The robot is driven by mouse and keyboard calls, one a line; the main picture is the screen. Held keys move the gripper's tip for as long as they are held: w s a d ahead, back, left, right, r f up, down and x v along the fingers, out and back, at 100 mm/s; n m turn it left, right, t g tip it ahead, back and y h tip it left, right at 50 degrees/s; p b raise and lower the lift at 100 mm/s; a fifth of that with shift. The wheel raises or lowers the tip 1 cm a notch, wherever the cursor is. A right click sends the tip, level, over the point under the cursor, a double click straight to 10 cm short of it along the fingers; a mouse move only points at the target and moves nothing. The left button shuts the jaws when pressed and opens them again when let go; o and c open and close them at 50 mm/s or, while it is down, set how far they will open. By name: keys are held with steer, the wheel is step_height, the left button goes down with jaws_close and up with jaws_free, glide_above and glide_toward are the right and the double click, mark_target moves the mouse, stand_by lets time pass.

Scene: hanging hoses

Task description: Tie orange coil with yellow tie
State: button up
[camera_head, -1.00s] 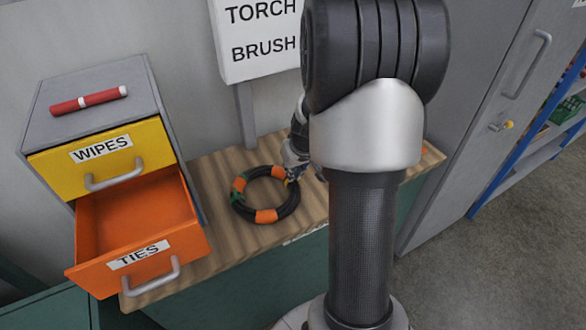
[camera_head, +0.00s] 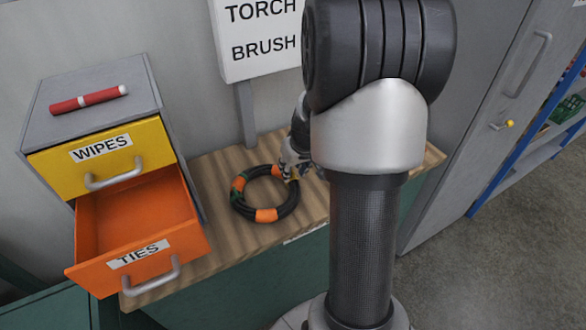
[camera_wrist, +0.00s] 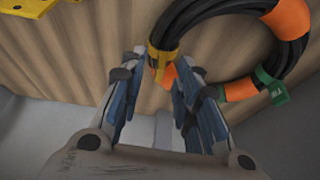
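The black coil with orange bands (camera_head: 266,215) lies flat on the wooden bench. It also shows at the upper right of the wrist view (camera_wrist: 289,18). A yellow tie (camera_wrist: 163,64) sits around a part of the coil near my fingertips. A green tie (camera_wrist: 269,86) with a small label is on another part of it. In the head view my gripper (camera_head: 290,172) is at the coil's right edge, partly hidden by my arm.
The open orange TIES drawer (camera_head: 140,238) juts out left of the bench (camera_head: 208,165), under the yellow WIPES drawer (camera_head: 103,160). A red marker (camera_head: 88,100) lies on the cabinet top. A yellow item (camera_wrist: 25,7), cut off, shows in the wrist view.

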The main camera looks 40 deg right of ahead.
steer(key=v, duration=1.1)
steer(key=shift+s+r, duration=0.2)
steer(key=shift+a, duration=0.1)
